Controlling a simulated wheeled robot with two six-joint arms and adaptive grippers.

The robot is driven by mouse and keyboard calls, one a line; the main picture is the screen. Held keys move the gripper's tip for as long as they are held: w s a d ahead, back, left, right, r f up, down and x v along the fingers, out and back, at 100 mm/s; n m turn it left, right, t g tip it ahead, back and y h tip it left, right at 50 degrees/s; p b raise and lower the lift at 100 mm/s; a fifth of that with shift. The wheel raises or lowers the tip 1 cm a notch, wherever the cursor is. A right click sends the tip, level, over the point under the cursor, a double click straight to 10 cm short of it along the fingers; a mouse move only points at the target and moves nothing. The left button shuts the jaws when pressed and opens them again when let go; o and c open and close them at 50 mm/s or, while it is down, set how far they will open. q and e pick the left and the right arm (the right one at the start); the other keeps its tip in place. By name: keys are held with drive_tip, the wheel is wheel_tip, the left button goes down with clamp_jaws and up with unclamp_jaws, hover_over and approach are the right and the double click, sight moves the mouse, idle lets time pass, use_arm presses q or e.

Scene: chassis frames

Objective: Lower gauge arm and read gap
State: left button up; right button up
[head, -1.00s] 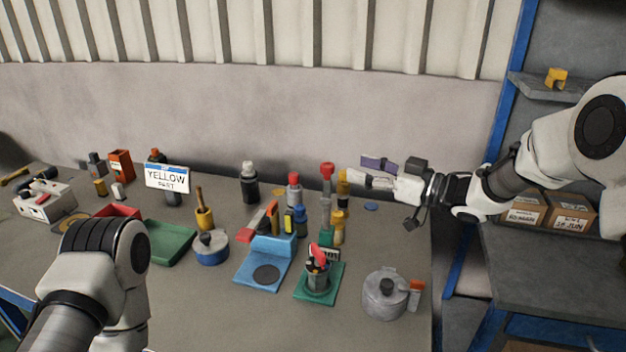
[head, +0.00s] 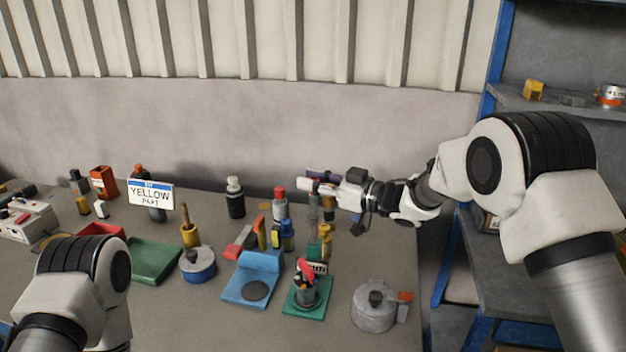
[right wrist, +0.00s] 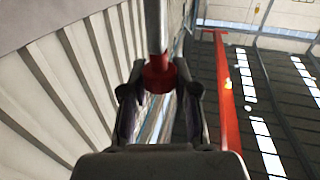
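A small stand with a green base (head: 290,306), a grey cylinder, a red piece (head: 306,267) on top and a small marked plate (head: 318,267) is at the front of the table; I cannot tell whether it is the gauge. My right gripper (head: 304,185) is behind and above it, pointing left across the top of an upright grey post (head: 313,205). In the right wrist view, a red collar on a grey rod (right wrist: 156,25) lies between my right fingers (right wrist: 158,92). Whether they press on it is unclear. My left gripper is out of view.
A blue fixture (head: 260,260) with a dark disc, a green tray (head: 155,262) and a blue-sided pot (head: 198,265) stand left of the stand. A grey lidded pot (head: 374,310) is right of it. Bottles crowd behind.

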clamp_jaws()
drive_tip(key=s+a+f+n+y+b, duration=0.2)
drive_tip(key=s+n+b, duration=0.5)
drive_tip(key=b, duration=0.7)
drive_tip(key=shift+s+a+f, duration=0.5)
drive_tip(key=shift+s+f, duration=0.25)
drive_tip(key=shift+s, duration=0.35)
drive_tip(key=o, duration=0.9)
unclamp_jaws()
drive_tip(key=v, duration=1.2)
